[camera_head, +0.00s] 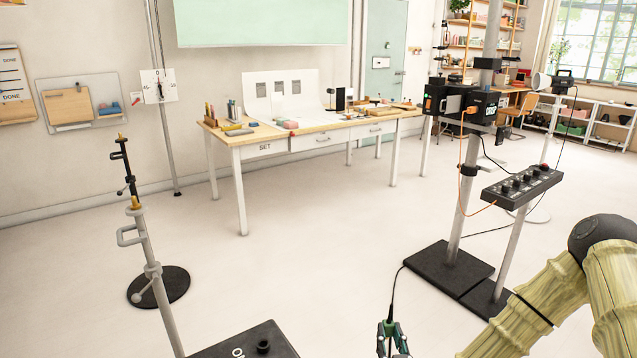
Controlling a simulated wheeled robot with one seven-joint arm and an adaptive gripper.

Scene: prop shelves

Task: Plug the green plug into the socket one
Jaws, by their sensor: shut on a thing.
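My gripper (393,342) is at the bottom edge, right of centre, partly cut off by the frame. It is shut on the green plug (390,328), which shows only as a small green patch between the dark fingers. A thin black cable (394,292) rises from the plug and runs up to the right. A black box (245,346) with a round black fitting on top and part of a white label starting with "O" is at the bottom edge, left of my gripper and apart from it. I cannot tell whether it is socket one.
A black panel (523,186) with several round fittings stands on a post at right; an orange cable links it to a camera-like device (470,105). Black base plates (447,268) lie below. A clamp stand (160,285) is at left. Floor between is clear.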

